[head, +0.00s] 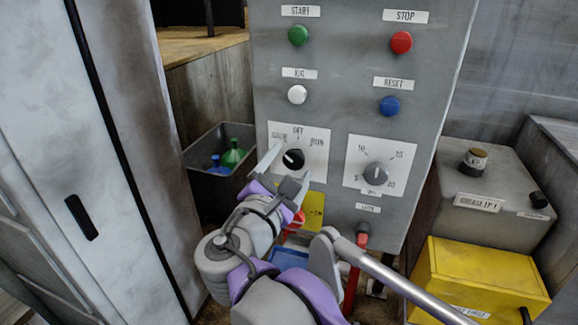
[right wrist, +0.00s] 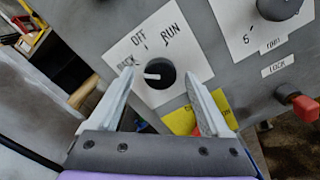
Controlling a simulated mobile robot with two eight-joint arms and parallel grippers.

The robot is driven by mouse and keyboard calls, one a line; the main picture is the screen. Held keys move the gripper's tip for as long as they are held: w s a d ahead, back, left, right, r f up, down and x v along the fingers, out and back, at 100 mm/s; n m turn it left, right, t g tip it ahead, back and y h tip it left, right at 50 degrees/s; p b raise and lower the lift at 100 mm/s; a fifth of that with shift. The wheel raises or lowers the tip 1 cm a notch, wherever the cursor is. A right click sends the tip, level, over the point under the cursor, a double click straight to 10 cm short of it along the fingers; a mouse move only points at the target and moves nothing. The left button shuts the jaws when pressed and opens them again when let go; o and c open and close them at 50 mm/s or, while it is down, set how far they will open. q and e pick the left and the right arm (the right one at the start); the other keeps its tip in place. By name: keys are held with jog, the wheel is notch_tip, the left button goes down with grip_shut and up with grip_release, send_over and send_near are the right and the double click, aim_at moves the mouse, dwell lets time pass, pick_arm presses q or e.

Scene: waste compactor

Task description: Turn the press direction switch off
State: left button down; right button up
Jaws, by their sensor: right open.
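The press direction switch (head: 293,159) is a round black knob on a white plate, on the grey control panel. The plate is marked OFF at the top and RUN at the right; the left label is hard to read. In the right wrist view the switch (right wrist: 160,73) has a white mark at its left side, toward the left label. My right gripper (head: 289,167) is open, its fingers on either side of the knob; in the wrist view (right wrist: 156,84) both fingers look apart from it. My left gripper is not in view.
Green START (head: 298,35), red STOP (head: 401,42), white (head: 297,94) and blue RESET (head: 389,106) buttons are above. A red-handled LOCK (head: 362,239) is below. A grey bin (head: 203,148) with bottles stands left.

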grip_shut()
jog(key=shift+r+m+p, duration=0.15)
jog(key=shift+m+p, duration=0.85)
jog(key=m+p, duration=0.4)
jog(key=m, duration=0.1)
jog(key=shift+r+m, duration=0.1)
jog(key=shift+m, duration=0.2)
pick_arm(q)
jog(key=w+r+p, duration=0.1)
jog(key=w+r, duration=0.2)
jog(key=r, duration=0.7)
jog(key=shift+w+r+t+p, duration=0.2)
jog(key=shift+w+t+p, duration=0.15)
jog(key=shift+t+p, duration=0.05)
pick_arm(e)
jog(key=shift+m, duration=1.2)
grip_release()
jog(key=shift+f, duration=0.2)
